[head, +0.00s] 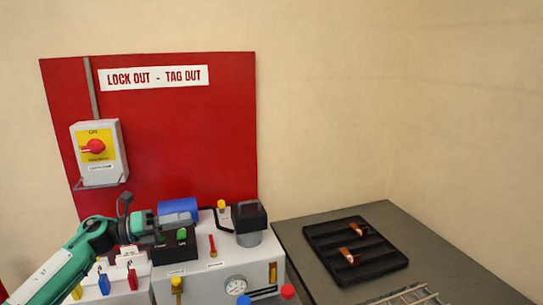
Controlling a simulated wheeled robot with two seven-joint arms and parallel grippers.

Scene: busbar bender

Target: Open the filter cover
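A grey cylinder (249,238) with a black, handled cap (249,214) stands at the right rear of the white machine (205,285); it looks like the filter with its cover on. My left arm is green and comes in from the lower left. My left gripper (188,224) is over the machine's left part, above a black box with green buttons (175,245) and in front of a blue cylinder (178,207). It is clearly left of the black cap and apart from it. Its finger gap is too small to make out. My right gripper is not in view.
Small levers and knobs stand up on the machine, including a red lever (212,246), a yellow knob (222,205) and a gauge (236,285). A red lockout board (180,125) with a rotary switch (97,148) is behind. A dark table (290,245) at right bears a black tray (378,272).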

